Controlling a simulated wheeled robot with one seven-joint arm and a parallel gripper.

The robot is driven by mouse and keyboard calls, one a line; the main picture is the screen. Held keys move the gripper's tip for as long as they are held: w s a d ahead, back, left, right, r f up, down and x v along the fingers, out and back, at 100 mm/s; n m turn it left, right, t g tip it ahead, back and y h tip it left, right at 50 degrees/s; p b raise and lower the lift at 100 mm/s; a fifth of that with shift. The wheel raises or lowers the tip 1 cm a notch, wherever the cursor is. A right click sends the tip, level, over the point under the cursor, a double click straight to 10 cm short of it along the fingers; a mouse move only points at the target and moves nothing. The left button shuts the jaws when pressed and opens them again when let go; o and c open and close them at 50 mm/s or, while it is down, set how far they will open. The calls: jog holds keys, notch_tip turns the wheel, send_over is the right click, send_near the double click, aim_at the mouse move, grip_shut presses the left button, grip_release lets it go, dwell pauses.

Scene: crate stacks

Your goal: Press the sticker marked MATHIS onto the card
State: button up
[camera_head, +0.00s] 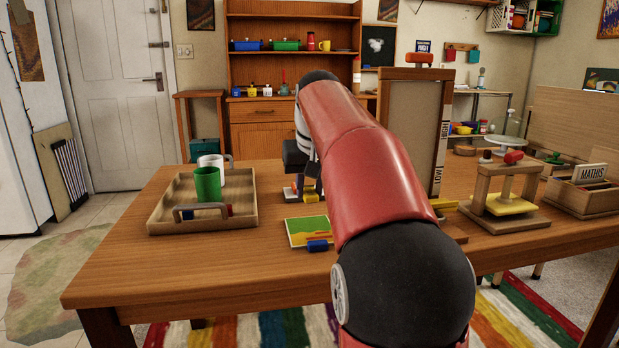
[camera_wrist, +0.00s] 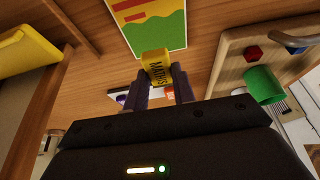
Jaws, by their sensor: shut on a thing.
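My gripper (camera_wrist: 160,88) is shut on a yellow block (camera_wrist: 155,60) with dark lettering that appears to read MATHIS.
A wooden tray (camera_head: 160,210) with a green mug (camera_head: 207,184) and a white mug stands left. A blue block (camera_head: 318,245) is at the card's front edge.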

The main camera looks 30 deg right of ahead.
jog(key=b, duration=0.4)
send_over(309, 225)
jog(key=s, duration=0.1)
jog(key=shift+s+a+f, duration=0.1)
jog(key=shift+f, duration=0.95)
jog(key=shift+s+a+f, duration=0.1)
jog(key=shift+f, duration=0.95)
jog(key=shift+w+f+b, duration=0.1)
jog(key=shift+f+b, duration=0.55)
jog(key=shift+f, duration=0.15)
jog(key=shift+f, duration=0.5)
jog(key=o, duration=1)
jog(key=shift+r, duration=0.15)
jog(key=shift+r+p, duration=2.95)
jog(key=shift+p, duration=0.25)
